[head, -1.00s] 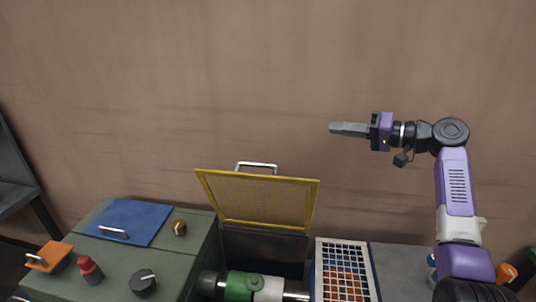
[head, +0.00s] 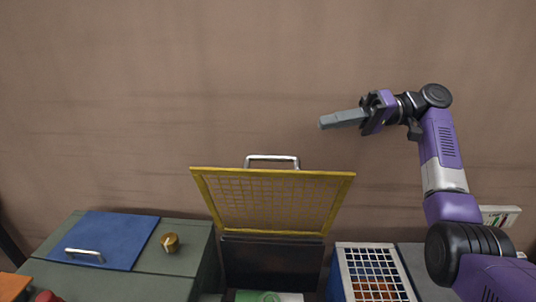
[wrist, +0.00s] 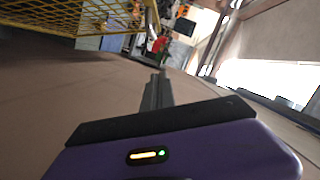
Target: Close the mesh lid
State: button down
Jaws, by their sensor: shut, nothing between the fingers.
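The yellow-framed mesh lid (head: 272,202) stands raised and tilted back over a dark open box (head: 272,263) in the head view. A silver bar handle (head: 272,159) sits on its top edge. My gripper (head: 322,123) is shut and empty, above and to the right of the handle, apart from the lid. In the wrist view the shut fingers (wrist: 160,76) point away from the camera, and part of the yellow mesh lid (wrist: 70,14) shows at the upper left.
A green cabinet with a blue panel (head: 110,238) and a brass knob (head: 170,242) stands left of the box. A white grid-topped crate (head: 372,272) stands right of it. A plain brown wall is behind; the air above the lid is clear.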

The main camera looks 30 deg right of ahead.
jog(key=a+f+p, duration=0.4)
jog(key=a, duration=0.7)
jog(key=shift+w+a+p, duration=0.2)
jog(key=shift+w+p, duration=0.1)
jog(key=shift+w, duration=0.05)
